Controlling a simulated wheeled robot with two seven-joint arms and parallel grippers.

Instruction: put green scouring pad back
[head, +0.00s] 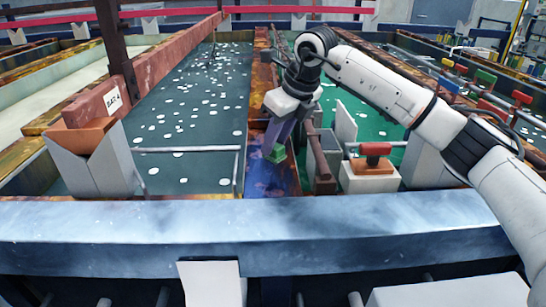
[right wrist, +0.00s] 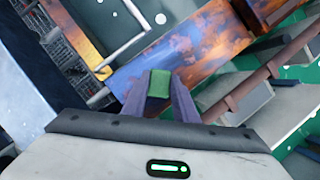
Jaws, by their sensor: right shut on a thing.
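The green scouring pad (head: 275,153) is a small green block held at the fingertips of my right gripper (head: 277,143). In the right wrist view the pad (right wrist: 159,84) sits between the two purple-grey fingers (right wrist: 159,95), which are shut on it. The gripper points down over the narrow rusty, bluish metal divider (head: 262,172) between the two tanks. That divider also shows behind the pad in the right wrist view (right wrist: 190,45). Whether the pad touches the divider I cannot tell. My left gripper is not in view.
A dark tank (head: 190,110) with white floating bits lies left, a green tank (head: 375,125) right. A grey box (head: 325,150) and a white box with a red-handled valve (head: 370,175) stand close right of the gripper. A blue-grey beam (head: 250,235) crosses the front.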

